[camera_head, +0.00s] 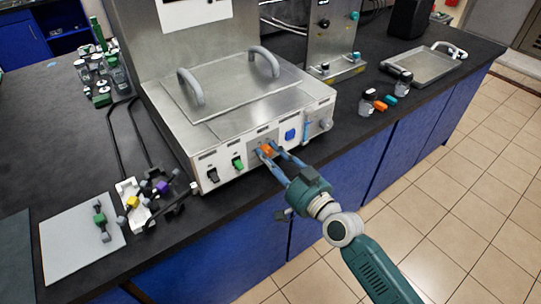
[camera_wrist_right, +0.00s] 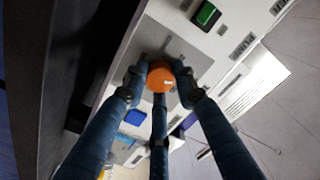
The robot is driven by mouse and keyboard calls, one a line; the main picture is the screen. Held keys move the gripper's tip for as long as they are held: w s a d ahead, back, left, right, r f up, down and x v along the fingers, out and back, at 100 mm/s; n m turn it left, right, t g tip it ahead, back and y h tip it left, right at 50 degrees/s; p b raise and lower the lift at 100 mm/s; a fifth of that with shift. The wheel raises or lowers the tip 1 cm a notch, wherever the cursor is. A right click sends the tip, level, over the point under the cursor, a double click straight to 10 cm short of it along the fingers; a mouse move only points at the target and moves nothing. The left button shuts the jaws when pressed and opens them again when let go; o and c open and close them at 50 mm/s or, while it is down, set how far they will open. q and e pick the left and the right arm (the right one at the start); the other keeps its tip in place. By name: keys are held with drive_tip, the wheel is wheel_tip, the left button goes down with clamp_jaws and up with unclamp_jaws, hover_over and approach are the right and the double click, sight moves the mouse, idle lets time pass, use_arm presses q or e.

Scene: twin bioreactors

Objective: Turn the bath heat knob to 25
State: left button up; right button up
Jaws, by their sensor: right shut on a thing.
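The bath (camera_head: 235,100) is a metal box with a lidded top and a light front panel. Its orange knob (camera_head: 267,150) sits on a grey plate in the middle of the front panel. My right gripper (camera_head: 272,151) reaches the knob from the front. In the right wrist view, the fingers of the right gripper (camera_wrist_right: 158,75) close around the round orange knob (camera_wrist_right: 160,79), with one finger on each side and one below. The fingers hide part of the plate around the knob, and I cannot read the setting. My left gripper is not in view.
A white board (camera_head: 75,258) with a green-handled tool lies at left. Small jars (camera_head: 368,103) and a metal tray (camera_head: 424,65) stand at right.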

drive_tip(key=shift+m, duration=0.5)
drive_tip(key=o, duration=1.2)
drive_tip(key=shift+c, duration=0.2)
drive_tip(key=v, duration=1.2)
